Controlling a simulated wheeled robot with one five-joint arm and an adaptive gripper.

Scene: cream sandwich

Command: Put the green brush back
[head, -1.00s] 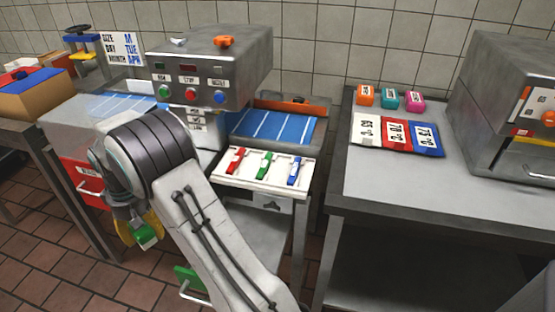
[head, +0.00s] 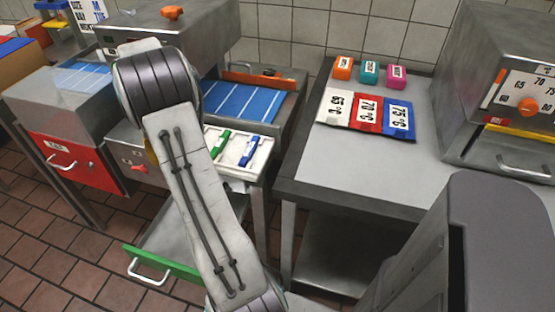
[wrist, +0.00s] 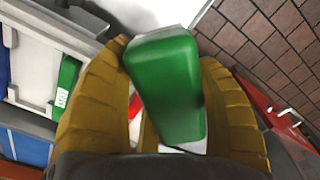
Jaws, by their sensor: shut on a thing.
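My gripper (wrist: 165,105) is shut on a green block (wrist: 165,80), apparently the green brush, between its yellow ribbed fingers. No bristles can be made out. In the head view my arm hides the brush and nearly all of the gripper. A white tray (head: 268,146) on the machine's front shelf holds a green-handled tool (head: 220,143) and a blue-handled tool (head: 250,150); my arm covers its left part. The wrist view shows a white tray-like surface (wrist: 35,65) with a green item (wrist: 67,80) left of the gripper, apart from the held brush.
An open drawer with a green front (head: 160,263) juts out below the machine. A red drawer front (head: 65,160) is at left. The right table (head: 350,170) carries labelled packets (head: 367,114), several small coloured blocks and a metal oven-like box (head: 505,100).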

